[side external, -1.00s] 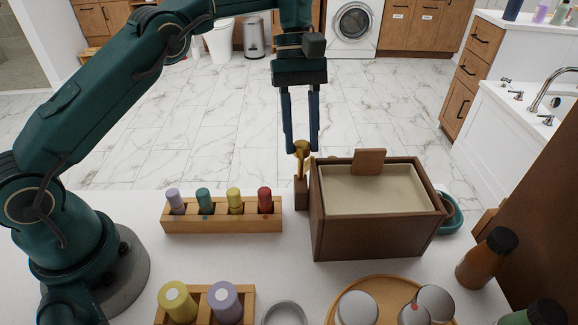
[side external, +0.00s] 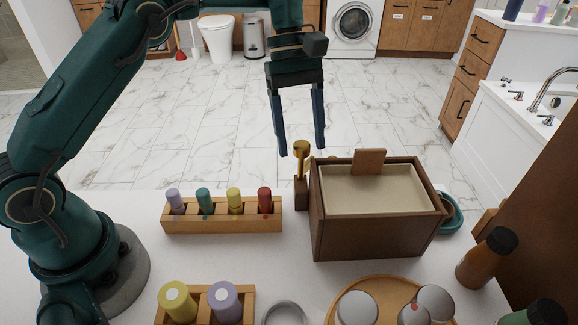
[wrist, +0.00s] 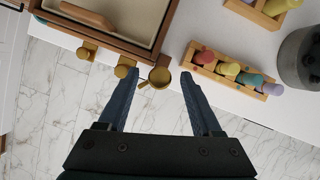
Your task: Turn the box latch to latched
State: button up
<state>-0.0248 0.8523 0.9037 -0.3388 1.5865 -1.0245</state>
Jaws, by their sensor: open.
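The brown wooden box (side external: 335,225) stands on the white counter, with a cream inside or panel and a wooden tab (side external: 369,162) at its far edge. The wrist view shows the box (wrist: 120,42) with brass knob-like fittings (wrist: 124,68) along its far side; which one is the latch is unclear. A brass-topped piece (side external: 301,148) on a small wooden post (side external: 301,192) stands at the box's left far corner; a round brass piece also shows in the wrist view (wrist: 160,76). My gripper (side external: 301,154) is open and empty near it, its fingers apart, touching nothing visible.
A wooden rack (side external: 222,222) with several coloured bottles stands left of the box. A second rack (side external: 206,303), a round tray (side external: 340,310) with jars and a brown bottle (side external: 483,259) are nearer. A teal dish (side external: 451,213) sits right of the box. Beyond the counter is open floor.

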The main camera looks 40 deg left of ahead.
jog(key=n+t, duration=0.1)
jog(key=n, duration=0.2)
jog(key=n+t, duration=0.1)
jog(key=n, duration=0.1)
jog(key=shift+s+n+h, duration=0.2)
jog(key=shift+n+h, duration=0.1)
jog(key=shift+n, duration=0.1)
jog(key=s+a+r+m+t+y, duration=0.1)
jog(key=s+r+m, duration=0.15)
jog(key=r, duration=0.35)
jog(key=s+a+r+m+t, duration=0.1)
jog(key=s+r+t, duration=0.1)
jog(key=s+r, duration=0.3)
jog(key=s+a+f+m+t+y, duration=0.1)
jog(key=s+f+m, duration=0.1)
jog(key=s+m, duration=0.3)
jog(key=s+a+f+m+t+y, duration=0.1)
jog(key=s+f+m, duration=0.2)
jog(key=s+m, duration=0.3)
jog(key=shift+s+a+f+m+y, duration=0.15)
jog(key=shift+a+f+m+y, duration=0.2)
jog(key=shift+m, duration=2.3)
